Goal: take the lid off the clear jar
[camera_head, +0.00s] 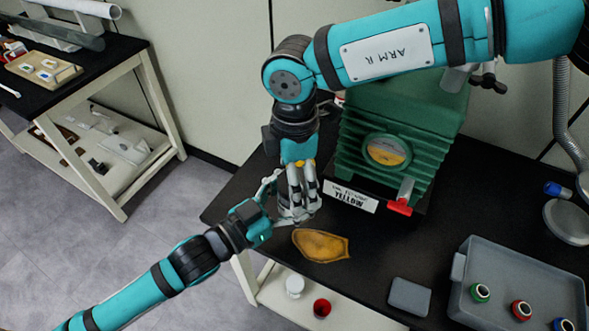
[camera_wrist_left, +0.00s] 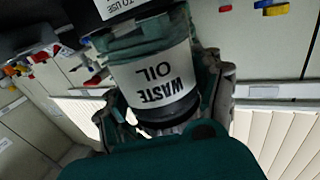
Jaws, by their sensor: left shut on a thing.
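The clear jar (camera_wrist_left: 152,75) fills the middle of the left wrist view. It carries a white WASTE OIL label, upside down in that picture. My left gripper (camera_head: 278,216) is shut on the jar, with grey fingers on both sides of it in the left wrist view. In the head view the jar is mostly hidden among the fingers. My right gripper (camera_head: 300,192) points down from above, right at the jar, its fingers close to my left gripper. I cannot tell whether it grips the lid. A dark band shows at the jar's lower end in the left wrist view.
A brown-orange mat (camera_head: 322,245) lies in front. A grey tray (camera_head: 485,255) with coloured-ringed items and a small grey block (camera_head: 409,296) are to the right.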

